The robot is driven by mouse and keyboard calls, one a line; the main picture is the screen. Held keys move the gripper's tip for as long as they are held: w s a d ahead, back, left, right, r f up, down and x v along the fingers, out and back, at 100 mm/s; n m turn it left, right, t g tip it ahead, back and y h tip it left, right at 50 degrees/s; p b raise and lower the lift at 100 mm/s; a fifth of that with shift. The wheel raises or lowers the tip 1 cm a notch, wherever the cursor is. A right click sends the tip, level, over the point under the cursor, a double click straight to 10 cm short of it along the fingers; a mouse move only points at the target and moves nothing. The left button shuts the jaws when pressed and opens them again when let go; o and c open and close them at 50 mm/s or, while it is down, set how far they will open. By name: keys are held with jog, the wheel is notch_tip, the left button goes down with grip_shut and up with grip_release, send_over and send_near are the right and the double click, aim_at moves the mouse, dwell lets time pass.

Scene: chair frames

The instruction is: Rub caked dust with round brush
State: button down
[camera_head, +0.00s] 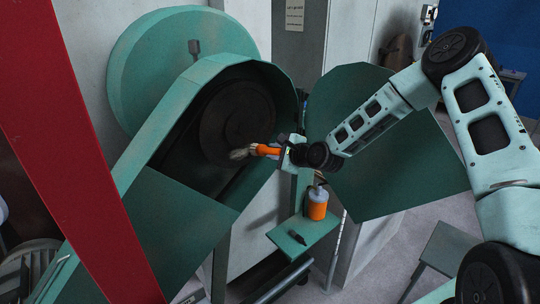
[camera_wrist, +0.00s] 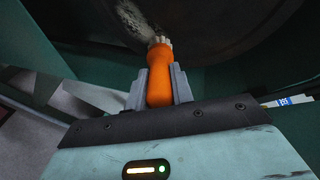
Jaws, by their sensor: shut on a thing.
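My gripper (camera_head: 280,150) is shut on the orange handle of a round brush (camera_head: 264,149). In the wrist view the handle (camera_wrist: 160,80) stands between the two grey fingers, with pale bristles at its far end. The brush points left in the head view, into the open green housing (camera_head: 165,130), with its bristles in front of the dark wheel (camera_head: 225,115). In the wrist view a pale, speckled patch that looks like caked dust (camera_wrist: 132,20) lies on the dark surface just beyond the bristles. I cannot tell whether the bristles touch it.
A green panel (camera_head: 360,100) stands open right of the housing, close to my arm. Below, a small green shelf (camera_head: 285,238) holds an orange bottle (camera_head: 317,208) and a small dark object (camera_head: 297,237). A red post (camera_head: 65,150) crosses the left side. A grey stool (camera_head: 445,245) stands lower right.

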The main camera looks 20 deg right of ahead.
jog(key=shift+w+d, duration=0.2)
jog(key=shift+d, duration=0.35)
jog(key=s+a+b, duration=0.1)
jog(key=s+a, duration=0.2)
jog(key=a, duration=0.8)
jog(key=shift+s, duration=0.25)
dwell(0.3)
jog(key=s+d, duration=0.2)
jog(key=s, duration=0.3)
jog(key=shift+s, duration=0.4)
dwell(0.3)
jog(key=s, duration=0.1)
jog(key=s+d, duration=0.1)
jog(key=shift+s, duration=0.4)
jog(key=shift+a, duration=0.1)
dwell(0.3)
